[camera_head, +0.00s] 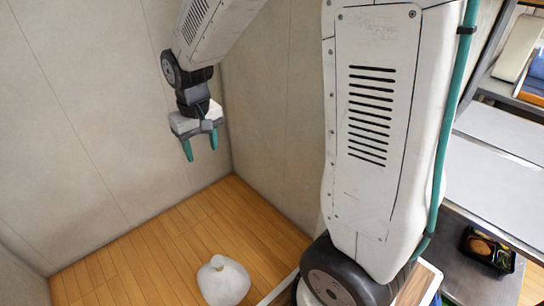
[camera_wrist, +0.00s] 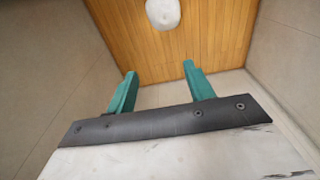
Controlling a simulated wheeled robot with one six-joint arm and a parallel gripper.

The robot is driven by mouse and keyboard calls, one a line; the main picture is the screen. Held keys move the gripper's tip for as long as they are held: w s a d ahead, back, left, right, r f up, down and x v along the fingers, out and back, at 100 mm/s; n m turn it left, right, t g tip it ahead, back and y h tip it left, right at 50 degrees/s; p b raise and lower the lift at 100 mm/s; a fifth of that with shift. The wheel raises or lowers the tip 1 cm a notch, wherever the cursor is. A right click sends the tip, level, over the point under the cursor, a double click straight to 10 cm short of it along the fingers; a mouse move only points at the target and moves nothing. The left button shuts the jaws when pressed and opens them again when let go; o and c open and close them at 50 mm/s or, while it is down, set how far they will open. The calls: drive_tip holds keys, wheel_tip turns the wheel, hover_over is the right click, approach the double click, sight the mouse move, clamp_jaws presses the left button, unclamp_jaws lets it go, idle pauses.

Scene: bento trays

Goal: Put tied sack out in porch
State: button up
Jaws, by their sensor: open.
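A white tied sack (camera_head: 223,281) stands on a wooden floor (camera_head: 150,260) in the corner between bare walls, with its knot on top. It also shows at the top of the wrist view (camera_wrist: 163,13), beyond the fingertips. My gripper (camera_head: 202,150) hangs above and behind the sack, near the back wall, clear of it. In the wrist view its two teal fingers (camera_wrist: 160,70) are spread apart with nothing between them.
Pale walls (camera_head: 85,110) close in the wooden floor at the back and left. At the right stand a grey counter (camera_head: 500,180) and a black bento tray (camera_head: 487,249) with food. Shelves (camera_head: 515,60) are at the upper right. The floor around the sack is clear.

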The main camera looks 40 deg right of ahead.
drive_tip(key=s+r, duration=0.5)
drive_tip(key=s, duration=0.7)
drive_tip(key=s+d+r, duration=0.1)
drive_tip(key=s+r, duration=0.4)
drive_tip(key=s, duration=0.7)
drive_tip(key=shift+s+r, duration=0.4)
drive_tip(key=shift+t, duration=0.3)
